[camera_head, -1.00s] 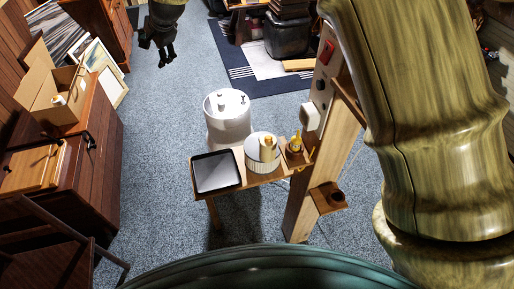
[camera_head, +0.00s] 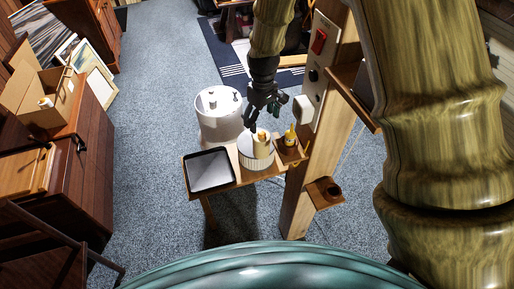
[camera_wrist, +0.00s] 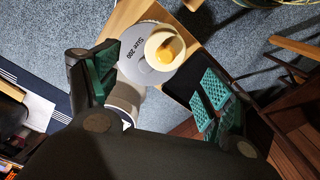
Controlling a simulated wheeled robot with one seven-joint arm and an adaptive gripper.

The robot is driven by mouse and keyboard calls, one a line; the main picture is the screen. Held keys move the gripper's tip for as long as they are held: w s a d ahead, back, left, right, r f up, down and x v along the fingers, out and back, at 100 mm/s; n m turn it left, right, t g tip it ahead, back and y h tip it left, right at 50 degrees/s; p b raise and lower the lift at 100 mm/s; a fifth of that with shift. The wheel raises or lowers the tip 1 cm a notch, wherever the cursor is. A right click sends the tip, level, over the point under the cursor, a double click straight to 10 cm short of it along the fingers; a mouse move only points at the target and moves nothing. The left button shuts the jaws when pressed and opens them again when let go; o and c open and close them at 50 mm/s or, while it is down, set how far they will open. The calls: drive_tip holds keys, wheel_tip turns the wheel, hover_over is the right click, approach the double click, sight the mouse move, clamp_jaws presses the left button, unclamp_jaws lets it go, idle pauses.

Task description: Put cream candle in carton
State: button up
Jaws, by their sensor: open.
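The cream candle (camera_head: 262,145), with an orange-yellow centre, stands on a round white box (camera_head: 254,160) on a small wooden shelf. In the wrist view the candle (camera_wrist: 157,46) sits on the box's lid, which reads "Size 200" (camera_wrist: 133,66). My gripper (camera_head: 263,120) is open just above the candle. In the wrist view its green pads lie either side, and the candle is forward of the fingertips (camera_wrist: 160,82), with nothing held. The open brown carton (camera_head: 38,112) stands on the wooden cabinet at the left, with a small whitish item (camera_head: 45,102) at it.
A black-rimmed tray (camera_head: 209,171) lies left of the round box. A large white drum (camera_head: 218,118) is behind. Open carpet (camera_head: 150,130) lies between shelf and cabinet.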

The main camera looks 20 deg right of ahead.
sight(263, 133)
drive_tip(key=shift+s+d+f, duration=0.1)
drive_tip(key=shift+s+f, duration=0.15)
drive_tip(key=shift+s, duration=0.15)
drive_tip(key=shift+s+f, duration=0.1)
drive_tip(key=shift+f, duration=0.2)
drive_tip(key=shift+f+p, duration=0.5)
drive_tip(key=shift+f, duration=1.8)
drive_tip(key=shift+a+f+p, duration=0.2)
drive_tip(key=shift+f+p, duration=0.7)
drive_tip(key=shift+f, duration=1.75)
drive_tip(key=shift+c, duration=0.5)
drive_tip(key=c, duration=1.3)
drive_tip(key=shift+r, duration=0.1)
